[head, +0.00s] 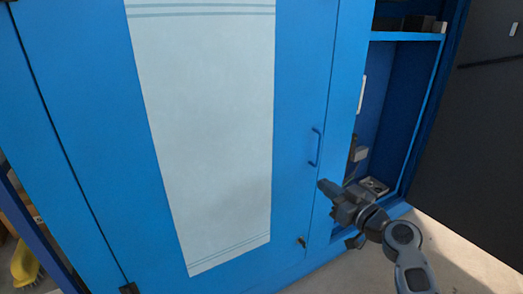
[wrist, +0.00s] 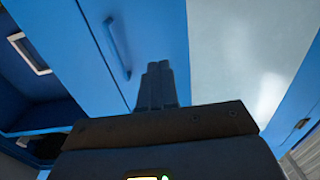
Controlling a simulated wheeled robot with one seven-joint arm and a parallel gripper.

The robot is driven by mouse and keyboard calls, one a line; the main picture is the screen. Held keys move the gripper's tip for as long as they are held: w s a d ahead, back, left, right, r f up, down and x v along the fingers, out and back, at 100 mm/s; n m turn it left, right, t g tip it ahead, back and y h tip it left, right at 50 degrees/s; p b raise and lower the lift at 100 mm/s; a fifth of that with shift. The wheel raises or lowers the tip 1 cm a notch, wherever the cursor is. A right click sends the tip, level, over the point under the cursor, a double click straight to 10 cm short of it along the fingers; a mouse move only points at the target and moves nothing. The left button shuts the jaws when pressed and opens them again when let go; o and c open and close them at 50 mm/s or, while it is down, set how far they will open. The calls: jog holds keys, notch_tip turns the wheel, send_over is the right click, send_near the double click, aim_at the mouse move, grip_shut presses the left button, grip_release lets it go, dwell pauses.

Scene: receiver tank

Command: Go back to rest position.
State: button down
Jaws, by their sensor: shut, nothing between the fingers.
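My gripper (head: 323,186) is shut and empty in the head view, in front of the right part of a blue cabinet (head: 95,120). Its closed fingers (wrist: 156,85) also show at the middle of the wrist view. A blue door handle (head: 316,148) is just above the fingertips in the head view. In the wrist view the handle (wrist: 117,47) is up and left of the fingers, and I see no contact with it. My arm reaches in from the lower right of the head view.
A pale panel (head: 215,130) hangs on the cabinet front. An open compartment (head: 395,100) with shelves and small items is right of the handle. A dark panel (head: 480,150) stands at the far right. Bare floor (head: 460,265) shows lower right. A yellow object (head: 25,265) is lower left.

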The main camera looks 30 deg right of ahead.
jog(key=shift+f, duration=0.1)
jog(key=s+a+f+m+g+h, duration=0.1)
jog(key=s+a+f+g, duration=0.1)
jog(key=s+a+f, duration=0.6)
jog(key=s+a+f+m+g+h, duration=0.1)
jog(key=s+a+f+h, duration=0.15)
jog(key=s, duration=0.95)
jog(key=s+a+r, duration=0.1)
jog(key=s+a, duration=0.3)
jog(key=s, duration=0.6)
jog(key=s+a+r+n+y, duration=0.15)
jog(key=s+a+r, duration=0.35)
jog(key=s+r, duration=0.7)
notch_tip(320, 180, up, 13)
jog(key=p, duration=1.4)
jog(key=shift+s+y, duration=0.2)
jog(key=shift+y, duration=0.2)
